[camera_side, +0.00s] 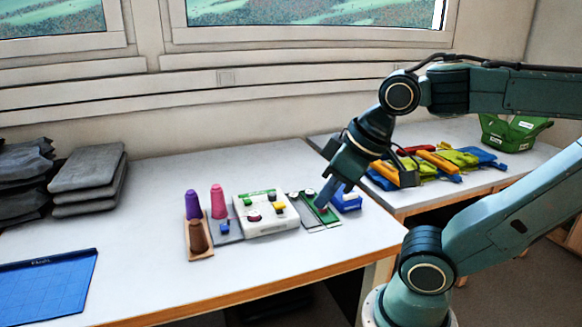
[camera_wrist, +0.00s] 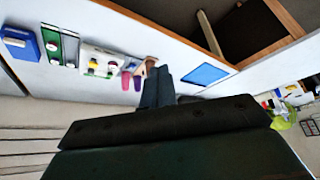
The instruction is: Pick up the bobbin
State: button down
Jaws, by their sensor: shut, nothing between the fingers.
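Several tapered bobbin-like pieces stand at the left of the row on the white table. A purple one (camera_side: 193,205) and a pink one (camera_side: 218,202) stand upright at the back, and a brown one (camera_side: 198,238) stands in front on a tan base. I cannot tell which is the bobbin meant. In the wrist view the brown one (camera_wrist: 151,61) shows just past my fingertips, with the purple one (camera_wrist: 126,81) beside it. My gripper (camera_side: 323,204) is shut and empty, above the green board at the row's right end, well right of these pieces.
A white box with coloured knobs (camera_side: 265,214), a green board (camera_side: 322,214) and a blue box (camera_side: 347,200) stand in the row. A blue mat (camera_side: 45,288) and stacked grey cloths (camera_side: 88,180) lie left. The table's front is clear.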

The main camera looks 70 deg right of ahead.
jog(key=c, duration=2.1)
grip_release()
jog(key=o, duration=1.2)
